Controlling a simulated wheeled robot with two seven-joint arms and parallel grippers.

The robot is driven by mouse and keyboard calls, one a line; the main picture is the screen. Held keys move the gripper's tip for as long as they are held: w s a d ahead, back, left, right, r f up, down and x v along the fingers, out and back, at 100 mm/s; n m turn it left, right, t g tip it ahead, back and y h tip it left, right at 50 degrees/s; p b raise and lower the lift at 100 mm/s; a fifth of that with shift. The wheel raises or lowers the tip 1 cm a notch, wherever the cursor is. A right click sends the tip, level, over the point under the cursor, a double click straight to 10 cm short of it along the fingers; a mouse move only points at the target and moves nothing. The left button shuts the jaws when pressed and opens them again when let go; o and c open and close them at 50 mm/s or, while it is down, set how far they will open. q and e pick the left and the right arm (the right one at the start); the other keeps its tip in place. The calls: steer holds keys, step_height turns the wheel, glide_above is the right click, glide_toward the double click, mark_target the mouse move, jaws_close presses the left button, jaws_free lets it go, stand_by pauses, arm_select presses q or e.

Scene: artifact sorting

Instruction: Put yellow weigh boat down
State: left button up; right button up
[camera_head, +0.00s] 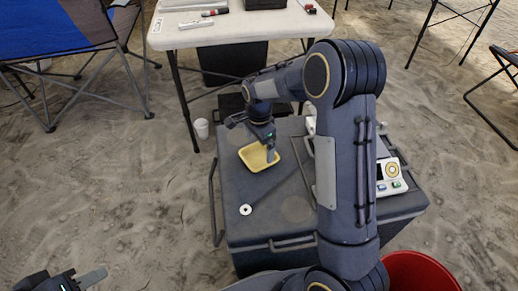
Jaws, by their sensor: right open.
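The yellow weigh boat (252,161) is a shallow square dish on the grey lid of a dark case (285,228), toward its far left part. My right gripper (268,152) points down at the boat, with a fingertip over its inside near the right rim. The gripper is open. Its wrist and fingers partly cover the boat's far right side, and contact with the rim is unclear. My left gripper (80,280) is at the bottom left corner, away from the case and partly cut off by the frame.
A scale-like device (390,178) with buttons sits at the case's right. A white table (240,27) stands behind. A red bucket (420,270) is at bottom right.

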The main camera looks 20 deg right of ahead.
step_height(320, 180, up, 7)
steer(key=p, duration=0.2)
steer(key=s+r+n+t+y, duration=0.3)
steer(key=s+r+n, duration=0.3)
steer(key=s+r, duration=0.6)
steer(key=s+a+f+n+t, duration=0.1)
steer(key=s+n, duration=0.3)
steer(key=s, duration=0.4)
steer(key=s+a+f+n+t, duration=0.1)
steer(key=s+a+n, duration=0.2)
steer(key=s, duration=0.5)
steer(key=shift+a+f+n+t+y, duration=0.15)
steer(key=shift+n+t+y, duration=0.2)
steer(key=shift+n, duration=0.55)
step_height(320, 180, up, 28)
steer(key=p, duration=2.7)
steer(key=shift+p, duration=0.35)
